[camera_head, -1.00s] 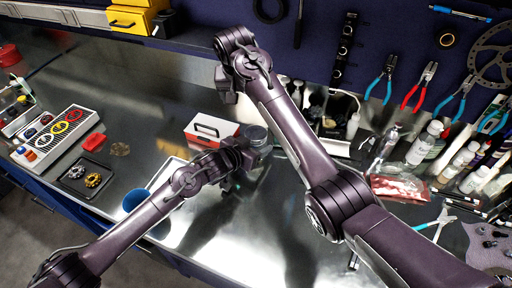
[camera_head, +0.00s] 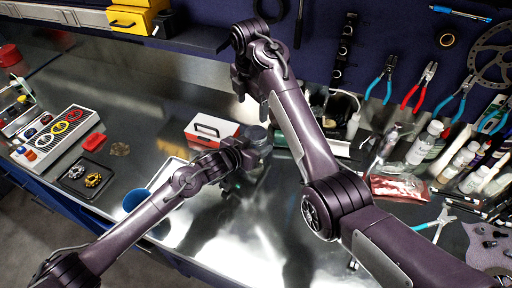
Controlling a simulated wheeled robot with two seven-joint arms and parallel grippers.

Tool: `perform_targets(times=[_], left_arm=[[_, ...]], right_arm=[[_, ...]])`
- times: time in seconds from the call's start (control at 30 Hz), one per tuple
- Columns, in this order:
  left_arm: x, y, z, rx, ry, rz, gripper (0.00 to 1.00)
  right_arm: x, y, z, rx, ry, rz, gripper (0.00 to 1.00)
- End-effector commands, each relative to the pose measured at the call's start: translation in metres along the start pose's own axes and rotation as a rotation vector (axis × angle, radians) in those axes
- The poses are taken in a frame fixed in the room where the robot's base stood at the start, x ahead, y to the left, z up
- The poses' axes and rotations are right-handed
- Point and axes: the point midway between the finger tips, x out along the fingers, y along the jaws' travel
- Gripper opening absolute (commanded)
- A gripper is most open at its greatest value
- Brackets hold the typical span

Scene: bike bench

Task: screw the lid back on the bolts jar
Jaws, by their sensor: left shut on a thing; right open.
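My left gripper (camera_head: 250,158) is the lower one, at the middle of the steel bench. It is shut on what looks like the bolts jar (camera_head: 257,133), whose dark grey round top shows just above the jaws. The jar's body is mostly hidden by the gripper, and I cannot tell whether that top is the lid or the jar's mouth. My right gripper (camera_head: 240,88) is open and points downward, above and slightly left of the jar, apart from it. No lid can be made out in its jaws.
A red and white box (camera_head: 211,129) stands just left of the jar. A blue round cup (camera_head: 136,199) is near the front edge. A black tray (camera_head: 84,177) with gold rings lies at left. Bottles (camera_head: 424,143) and pliers crowd the right. Bare bench lies in front.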

Motion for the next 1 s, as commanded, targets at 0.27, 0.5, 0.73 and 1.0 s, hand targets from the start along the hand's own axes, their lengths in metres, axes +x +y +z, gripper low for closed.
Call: perform_targets(times=[0.27, 0.5, 0.73, 1.0], left_arm=[[0.000, 0.001, 0.000, 0.000, 0.000, 0.001, 0.00], [0.000, 0.001, 0.000, 0.000, 0.000, 0.001, 0.00], [0.000, 0.001, 0.000, 0.000, 0.000, 0.001, 0.00], [0.000, 0.001, 0.000, 0.000, 0.000, 0.001, 0.00]], right_arm=[[-0.001, -0.013, 0.000, -0.405, 0.067, -0.046, 0.75], [-0.001, -0.016, 0.001, -0.503, 0.085, -0.052, 0.75], [-0.001, -0.016, 0.001, -0.503, 0.084, -0.052, 0.75], [0.021, -0.018, -0.001, -0.502, 0.086, -0.055, 0.75]])
